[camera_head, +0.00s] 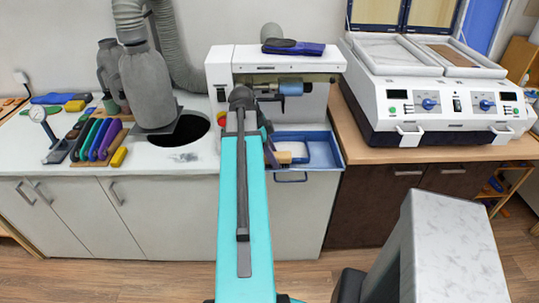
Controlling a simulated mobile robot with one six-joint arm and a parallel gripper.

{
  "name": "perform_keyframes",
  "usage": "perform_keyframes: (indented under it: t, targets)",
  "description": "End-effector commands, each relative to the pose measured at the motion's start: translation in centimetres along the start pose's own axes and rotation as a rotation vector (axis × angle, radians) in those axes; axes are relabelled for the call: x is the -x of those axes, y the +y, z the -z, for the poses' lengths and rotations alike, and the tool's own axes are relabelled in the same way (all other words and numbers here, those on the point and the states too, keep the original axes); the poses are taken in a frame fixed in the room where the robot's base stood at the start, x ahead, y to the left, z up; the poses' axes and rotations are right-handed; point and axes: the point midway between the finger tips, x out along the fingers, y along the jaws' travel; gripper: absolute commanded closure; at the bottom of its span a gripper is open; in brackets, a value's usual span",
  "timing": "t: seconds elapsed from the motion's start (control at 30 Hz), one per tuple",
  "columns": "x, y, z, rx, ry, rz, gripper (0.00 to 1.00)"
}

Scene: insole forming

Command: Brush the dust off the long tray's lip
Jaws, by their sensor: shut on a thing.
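The long blue tray (327,160) sits below the grinding machine, at the front of the white bench. Its left part is hidden behind my turquoise arm. My gripper (272,151) is mostly hidden by the arm, at the tray's left end. It is shut on a small tan, wooden-looking thing (284,157), probably a brush, which lies over the left part of the tray. I cannot tell whether it touches the lip. Dust on the lip is too small to make out.
The grinding machine (222,72) stands behind the tray, with a dark blue insole (293,47) on top. A forming press (440,112) stands at right. Grey dust bags (148,85), a round hole (187,132) and a rack of coloured insoles (97,139) are at left.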

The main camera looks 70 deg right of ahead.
Motion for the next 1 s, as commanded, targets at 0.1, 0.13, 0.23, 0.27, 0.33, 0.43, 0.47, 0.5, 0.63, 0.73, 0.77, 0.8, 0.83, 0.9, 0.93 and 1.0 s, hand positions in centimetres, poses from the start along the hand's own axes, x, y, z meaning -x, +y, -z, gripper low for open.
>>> perform_keyframes:
  t: [0.1, 0.13, 0.23, 0.27, 0.33, 0.43, 0.47, 0.5, 0.63, 0.73, 0.77, 0.8, 0.83, 0.9, 0.93, 1.0]
  targets:
    - [-0.2, 0.0, 0.6, 0.000, 0.000, 0.000, 1.00]
    - [-0.2, 0.0, 0.7, 0.000, 0.000, 0.000, 1.00]
    - [-0.3, 0.0, 1.0, 0.000, 0.000, 0.000, 1.00]
    - [-0.3, 0.0, 1.0, 0.000, 0.000, 0.000, 1.00]
    - [-0.3, 0.0, 1.0, 0.000, 0.000, 0.000, 1.00]
    - [-0.3, 0.0, 1.0, 0.000, 0.000, 0.000, 1.00]
    - [-0.3, 0.0, 1.0, 0.000, 0.000, 0.000, 1.00]
    - [-0.3, 0.0, 1.0, 0.000, 0.000, 0.000, 1.00]
    - [-0.4, 0.0, 1.1, 0.000, 0.000, 0.000, 1.00]
    - [-0.5, 0.0, 1.4, -0.001, 0.000, 0.000, 1.00]
    - [-0.6, 0.0, 1.5, -0.001, 0.000, 0.000, 1.00]
    - [-0.7, 0.0, 1.7, -0.001, 0.000, 0.000, 1.00]
    - [-0.7, 0.0, 1.8, -0.001, 0.000, 0.000, 1.00]
    - [-0.9, 0.0, 2.1, -0.001, 0.000, 0.000, 1.00]
    - [-1.0, 0.0, 2.3, 0.000, 0.000, 0.000, 1.00]
    - [-1.2, 0.0, 2.6, -0.001, 0.000, 0.000, 1.00]
